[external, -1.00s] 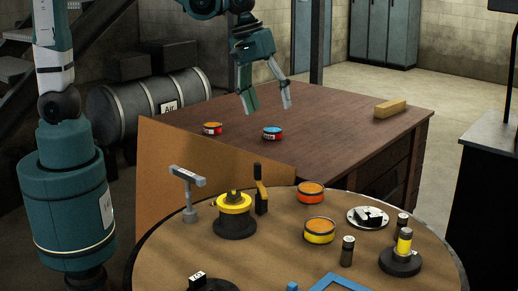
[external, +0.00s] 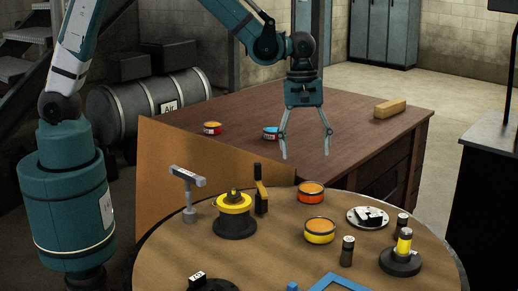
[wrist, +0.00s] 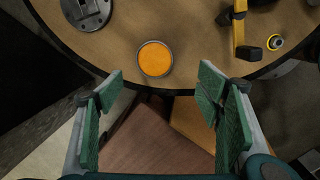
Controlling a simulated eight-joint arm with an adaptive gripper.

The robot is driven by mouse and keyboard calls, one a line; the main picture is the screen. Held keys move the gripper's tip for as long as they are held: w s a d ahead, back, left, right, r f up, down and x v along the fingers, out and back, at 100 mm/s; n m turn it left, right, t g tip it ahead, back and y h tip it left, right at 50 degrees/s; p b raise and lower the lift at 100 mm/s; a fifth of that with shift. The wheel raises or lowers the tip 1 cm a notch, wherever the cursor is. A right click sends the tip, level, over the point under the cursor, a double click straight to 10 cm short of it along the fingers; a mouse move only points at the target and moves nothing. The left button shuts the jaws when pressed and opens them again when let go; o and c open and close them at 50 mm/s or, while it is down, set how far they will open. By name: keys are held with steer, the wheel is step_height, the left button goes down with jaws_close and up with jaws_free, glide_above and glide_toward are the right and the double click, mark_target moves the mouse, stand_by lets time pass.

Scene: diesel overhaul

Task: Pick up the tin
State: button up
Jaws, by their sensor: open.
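A tin with an orange top and red-orange side (external: 311,192) stands upright near the far edge of the round table. In the wrist view this tin (wrist: 155,58) shows from above, just beyond and between my fingertips. A yellow tin with an orange top (external: 319,231) stands nearer the camera on the same table. My gripper (external: 306,154) is open, empty and pointing down, above and behind the orange-red tin. Its fingers also show in the wrist view (wrist: 162,82).
The round table (external: 165,240) also bears a yellow-ringed part (external: 234,213), an upright lever (external: 262,190), a metal disc (external: 367,217), dark cylinders and a blue frame. A wooden block (external: 390,108) lies on the brown desk (external: 350,125). A brown panel stands behind the round table.

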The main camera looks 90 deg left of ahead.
steer(key=n, duration=0.2)
glide_above(312, 189)
steer(key=shift+g, duration=0.3)
steer(key=shift+w+a+f, duration=0.1)
steer(key=shift+a+f, duration=0.05)
steer(key=shift+f, duration=1.1)
steer(key=shift+w+a+f, duration=0.1)
steer(key=shift+a+f, duration=0.05)
steer(key=shift+f, duration=1.1)
steer(key=shift+s+d+f+b, duration=0.15)
steer(key=shift+f+b, duration=0.15)
steer(key=shift+f, duration=1)
steer(key=shift+d+f+b, duration=0.15)
steer(key=shift+f+b, duration=0.3)
steer(key=shift+f, duration=0.85)
steer(key=shift+d+f+b, duration=0.15)
steer(key=shift+f+b, duration=0.3)
steer(key=shift+f, duration=0.85)
steer(key=c, duration=1.2)
steer(key=shift+o, duration=0.2)
steer(key=shift+r, duration=0.1)
